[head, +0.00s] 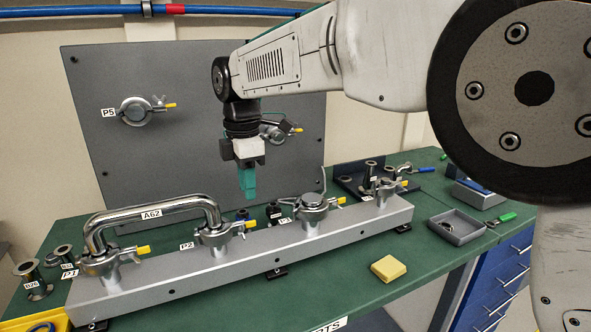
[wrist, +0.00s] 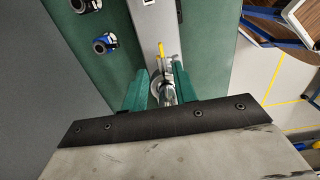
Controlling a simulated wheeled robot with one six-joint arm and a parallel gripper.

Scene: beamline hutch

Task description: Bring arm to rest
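My arm reaches in from the upper right of the head view and bends down at the wrist. My gripper (head: 248,187) hangs pointing down above the long grey rail (head: 345,226), clear of it. In the wrist view, the two green fingers of my gripper (wrist: 161,76) are apart. Nothing is held between them; a clamped fitting on the rail (wrist: 150,30) shows below through the gap.
A bent metal pipe labelled A62 (head: 152,213) joins two clamped ports on the rail. Behind my gripper stands a grey panel (head: 180,170) with port P5 (head: 137,111). A yellow block (head: 388,268) and small grey tray (head: 456,227) lie on the green bench (head: 330,288).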

